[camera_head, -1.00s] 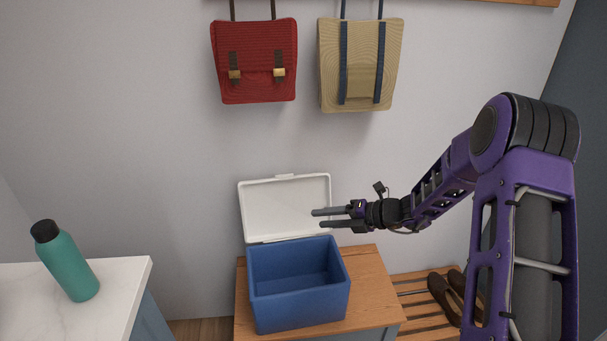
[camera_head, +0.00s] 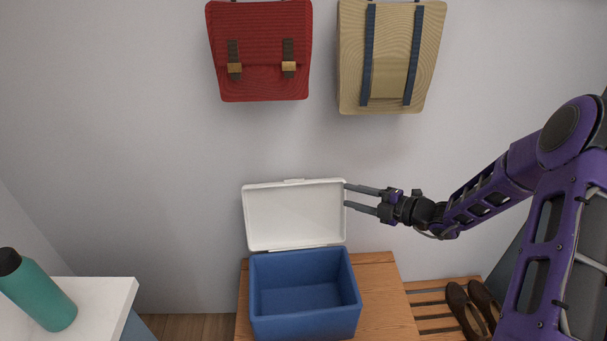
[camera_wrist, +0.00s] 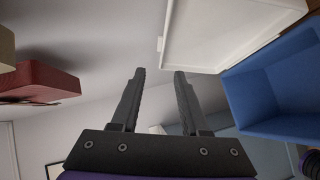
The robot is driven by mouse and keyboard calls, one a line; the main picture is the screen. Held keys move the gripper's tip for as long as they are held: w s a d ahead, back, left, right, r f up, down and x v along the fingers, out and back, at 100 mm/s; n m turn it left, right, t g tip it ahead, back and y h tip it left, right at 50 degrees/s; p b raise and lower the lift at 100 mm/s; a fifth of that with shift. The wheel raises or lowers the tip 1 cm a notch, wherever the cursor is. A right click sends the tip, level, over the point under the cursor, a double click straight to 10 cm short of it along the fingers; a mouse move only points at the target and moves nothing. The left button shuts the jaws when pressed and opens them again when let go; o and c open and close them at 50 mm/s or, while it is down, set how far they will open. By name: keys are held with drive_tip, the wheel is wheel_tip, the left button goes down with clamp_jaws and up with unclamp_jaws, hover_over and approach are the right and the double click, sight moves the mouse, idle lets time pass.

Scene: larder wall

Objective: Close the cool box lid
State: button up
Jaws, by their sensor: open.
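The blue cool box (camera_head: 303,290) stands on a wooden bench top, and its inside looks empty. Its white lid (camera_head: 294,214) is hinged at the back and stands open, tilted up near the wall. My gripper (camera_head: 346,195) is open and empty at the lid's right edge; whether it touches the lid I cannot tell. In the wrist view my two fingers (camera_wrist: 160,72) are apart with nothing between them, the lid (camera_wrist: 225,30) is at the upper right and the box (camera_wrist: 275,90) below it.
A red satchel (camera_head: 262,55) and a beige bag (camera_head: 388,65) hang on the wall above. A green bottle (camera_head: 38,292) stands on a white counter (camera_head: 108,292) at the left. Brown shoes (camera_head: 468,308) sit on a slatted rack at the right. The wooden bench (camera_head: 385,300) is bare right of the box.

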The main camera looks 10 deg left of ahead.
sight(296, 181)
drive_tip(key=b+x, duration=0.1)
drive_tip(key=x, duration=1.6)
drive_tip(key=shift+a, duration=0.2)
drive_tip(key=shift+c, duration=0.3)
clamp_jaws()
drive_tip(key=shift+w+r, duration=0.1)
